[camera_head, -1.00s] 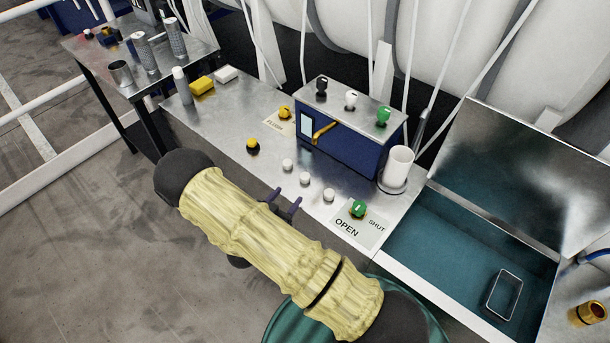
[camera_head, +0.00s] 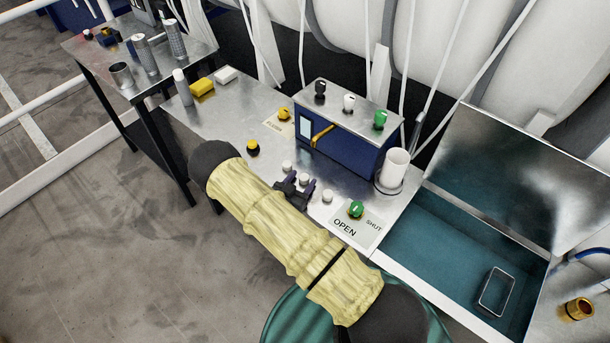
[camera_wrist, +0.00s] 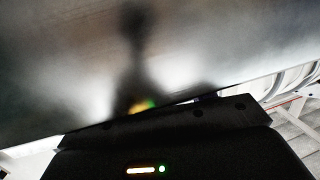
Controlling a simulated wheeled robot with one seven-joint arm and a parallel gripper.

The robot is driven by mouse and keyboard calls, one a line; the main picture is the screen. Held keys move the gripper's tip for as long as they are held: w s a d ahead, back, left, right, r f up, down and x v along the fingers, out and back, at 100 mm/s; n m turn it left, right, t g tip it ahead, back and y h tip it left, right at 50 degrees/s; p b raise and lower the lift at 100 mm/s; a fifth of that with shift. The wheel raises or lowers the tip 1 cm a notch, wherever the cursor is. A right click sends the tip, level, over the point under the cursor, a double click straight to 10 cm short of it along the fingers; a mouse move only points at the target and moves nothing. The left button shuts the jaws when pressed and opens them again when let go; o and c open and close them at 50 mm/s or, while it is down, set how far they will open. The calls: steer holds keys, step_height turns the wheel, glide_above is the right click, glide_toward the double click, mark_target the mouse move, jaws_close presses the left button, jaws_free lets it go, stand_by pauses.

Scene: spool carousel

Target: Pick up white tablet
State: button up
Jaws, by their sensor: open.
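Several small white round pieces, the likely white tablets, lie in a row on the metal bench. One (camera_head: 287,166) is at the upper left of the row, one (camera_head: 303,179) is in the middle and one (camera_head: 327,196) is at the lower right. My gripper (camera_head: 301,184) is open, low over the front edge of the bench, with its dark fingertips close to the middle piece, which shows between them. Whether they touch it cannot be told. The wrist view shows a blurred grey metal surface with a dark shadow; no tablet can be made out there.
A blue box (camera_head: 344,140) with knobs stands behind the row, with a white cup (camera_head: 394,170) to its right. A green knob (camera_head: 356,209) sits on the OPEN/SHUT label. A black-and-yellow button (camera_head: 252,147) is to the left. An open teal-lined bin (camera_head: 450,255) is at right.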

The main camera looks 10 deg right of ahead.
steer(key=shift+x, duration=1.1)
steer(key=c, duration=1)
